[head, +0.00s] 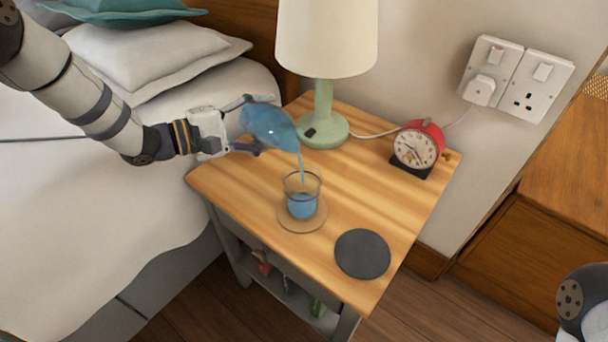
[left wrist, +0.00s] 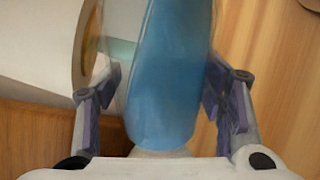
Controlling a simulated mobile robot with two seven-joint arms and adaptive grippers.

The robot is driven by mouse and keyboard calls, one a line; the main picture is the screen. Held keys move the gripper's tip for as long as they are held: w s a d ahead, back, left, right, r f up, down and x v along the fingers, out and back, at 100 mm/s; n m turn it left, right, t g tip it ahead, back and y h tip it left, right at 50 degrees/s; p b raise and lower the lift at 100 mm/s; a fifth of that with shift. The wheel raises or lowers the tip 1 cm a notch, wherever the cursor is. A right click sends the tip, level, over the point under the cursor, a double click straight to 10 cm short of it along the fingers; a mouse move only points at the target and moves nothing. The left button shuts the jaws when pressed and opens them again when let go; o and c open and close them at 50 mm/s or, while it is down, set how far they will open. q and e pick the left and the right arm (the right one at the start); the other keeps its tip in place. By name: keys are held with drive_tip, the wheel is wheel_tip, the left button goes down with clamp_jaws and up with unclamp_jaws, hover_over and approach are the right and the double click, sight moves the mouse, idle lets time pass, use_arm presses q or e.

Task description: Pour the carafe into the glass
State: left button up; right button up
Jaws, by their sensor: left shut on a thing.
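The carafe (head: 270,126), with blue liquid in it, is tilted in the head view, its mouth down to the right. My left gripper (head: 250,124) is shut on it and holds it above the nightstand's left part. A thin blue stream runs from its mouth into the glass (head: 302,193). The glass stands upright on a round tan coaster (head: 290,222) and is partly filled with blue liquid. In the left wrist view the carafe (left wrist: 170,75) fills the middle between the fingers (left wrist: 170,95). My right gripper is out of view; only a part of my right arm shows.
The wooden nightstand (head: 240,187) also holds a green lamp (head: 324,105) behind the carafe, a red alarm clock (head: 417,146) at the right, and a dark round coaster (head: 362,254) near the front. The bed (head: 60,225) is at the left. The wall with sockets (head: 515,78) is behind.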

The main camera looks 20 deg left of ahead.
use_arm(q)
drive_tip(key=shift+r, duration=0.2)
drive_tip(key=shift+s+d+r+m, duration=0.15)
drive_tip(key=shift+d+m, duration=0.05)
drive_tip(key=shift+m, duration=0.4)
idle(3.0)
